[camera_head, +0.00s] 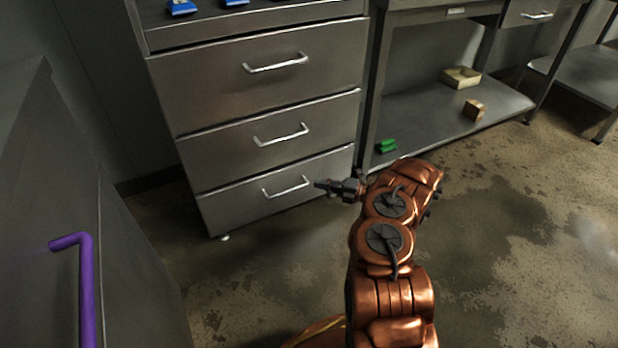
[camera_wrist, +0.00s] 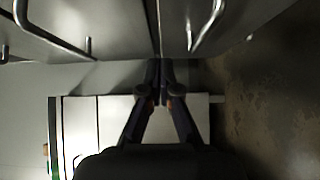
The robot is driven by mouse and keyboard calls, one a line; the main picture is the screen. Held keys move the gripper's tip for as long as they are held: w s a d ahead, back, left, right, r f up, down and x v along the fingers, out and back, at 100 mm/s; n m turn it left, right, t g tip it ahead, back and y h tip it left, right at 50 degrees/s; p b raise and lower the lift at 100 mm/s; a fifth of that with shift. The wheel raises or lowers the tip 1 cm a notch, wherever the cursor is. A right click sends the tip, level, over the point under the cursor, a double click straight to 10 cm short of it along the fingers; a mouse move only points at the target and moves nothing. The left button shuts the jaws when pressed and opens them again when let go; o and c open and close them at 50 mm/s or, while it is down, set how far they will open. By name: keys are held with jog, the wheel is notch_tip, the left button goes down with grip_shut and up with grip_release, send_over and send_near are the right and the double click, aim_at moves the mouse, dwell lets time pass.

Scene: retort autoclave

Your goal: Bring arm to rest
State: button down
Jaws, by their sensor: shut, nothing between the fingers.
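My copper-coloured arm rises from the bottom of the head view and bends to the left at its far end. My gripper (camera_head: 322,185) points left in front of the lowest drawer of a steel cabinet (camera_head: 262,75). In the wrist view my gripper (camera_wrist: 160,66) has its two dark fingers together at the tips, with nothing between them. I cannot tell the exact gap between the fingertips and the drawer front.
The drawers have bar handles (camera_head: 280,133). A purple handle (camera_head: 86,290) stands out from a grey panel at the left. A steel table (camera_head: 440,122) at the right holds a green item (camera_head: 387,146), a tray (camera_head: 462,77) and a brown box (camera_head: 473,109) on its lower shelf. The floor at the right is clear.

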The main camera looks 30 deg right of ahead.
jog(key=shift+v, duration=0.8)
jog(key=a+r+n+g+y+p, duration=0.2)
jog(key=a+r+n+g+p, duration=0.3)
jog(key=a+r, duration=0.55)
jog(key=a+r+n+g+y+p, duration=0.15)
jog(key=a+r+n+p, duration=0.4)
jog(key=r, duration=0.75)
jog(key=s+a+r+n+g+h+p, duration=0.1)
jog(key=s+a+r+n+g+p, duration=0.3)
jog(key=s+a+r+n, duration=0.45)
jog(key=s+a+r+n+g+h+p, duration=0.2)
jog(key=s+a+r+n+g+p, duration=0.4)
jog(key=r, duration=0.5)
jog(key=s+a+r+n+h+p, duration=0.3)
jog(key=s+r+n+h+p, duration=0.6)
jog(key=s+r, duration=0.6)
jog(key=s+d+r+n+t+h+p, duration=0.1)
jog(key=s+d+r+n+h+p, duration=0.1)
jog(key=s+d+r+n+p, duration=0.2)
jog(key=s+d+r+n+t+h+p, duration=0.1)
jog(key=s+d+r+n+p, duration=0.3)
jog(key=s, duration=0.6)
jog(key=shift+d+n+h+p, duration=0.5)
jog(key=shift+d+n+h, duration=0.25)
jog(key=shift+d+n, duration=0.6)
